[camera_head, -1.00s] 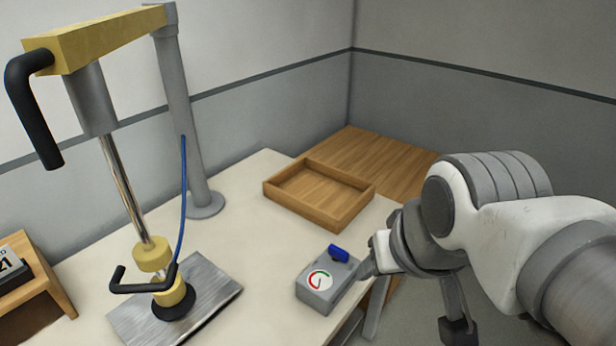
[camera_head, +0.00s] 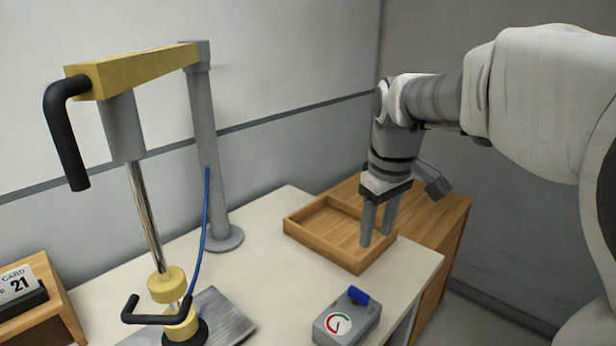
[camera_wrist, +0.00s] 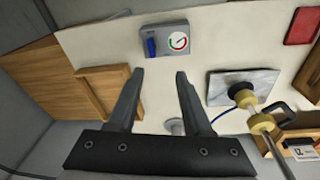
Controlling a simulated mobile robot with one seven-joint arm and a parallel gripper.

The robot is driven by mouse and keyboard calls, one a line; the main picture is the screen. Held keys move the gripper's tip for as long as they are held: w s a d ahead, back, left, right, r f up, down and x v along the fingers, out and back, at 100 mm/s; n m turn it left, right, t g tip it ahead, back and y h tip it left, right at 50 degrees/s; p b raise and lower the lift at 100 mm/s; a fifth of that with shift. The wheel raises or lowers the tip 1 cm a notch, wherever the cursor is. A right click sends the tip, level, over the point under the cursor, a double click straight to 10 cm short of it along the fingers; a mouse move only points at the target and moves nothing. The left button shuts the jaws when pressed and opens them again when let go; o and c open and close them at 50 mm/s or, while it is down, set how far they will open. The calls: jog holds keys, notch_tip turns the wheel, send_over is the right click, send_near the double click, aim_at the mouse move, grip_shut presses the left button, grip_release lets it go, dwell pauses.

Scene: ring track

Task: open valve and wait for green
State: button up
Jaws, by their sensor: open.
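A grey box (camera_head: 362,326) with a round red-and-green gauge (camera_head: 339,323) on its front stands near the table's front right edge. A blue valve handle (camera_head: 358,296) sits on top of it. In the wrist view the box (camera_wrist: 166,43), the blue handle (camera_wrist: 150,47) and the gauge (camera_wrist: 179,41) show beyond my fingertips. The needle is too small to read surely. My gripper (camera_head: 377,238) is open and empty, pointing down at the wooden tray, behind the box and apart from it. It also shows in the wrist view (camera_wrist: 160,76).
The wooden tray (camera_head: 297,229) stands empty at the table's back right, beside a wooden cabinet (camera_head: 433,222). A yellow press arm (camera_head: 140,70) on a grey post (camera_head: 206,150) stands left over a metal plate (camera_head: 226,316). A calendar stand (camera_head: 60,300) is far left.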

aim_at(358, 291)
jog(key=w+f+n+g, duration=0.2)
jog(key=w+f+n, duration=0.1)
jog(key=w+f, duration=0.4)
jog(key=f+b, duration=0.1)
jog(key=f, duration=0.4)
jog(key=f+b, duration=0.1)
jog(key=f, duration=0.4)
jog(key=f+b, duration=0.1)
jog(key=f, duration=0.4)
jog(key=shift+w+a+f, duration=0.1)
jog(key=shift+w+f, duration=0.2)
jog(key=shift+f, duration=0.1)
jog(key=shift+c, duration=0.3)
grip_shut()
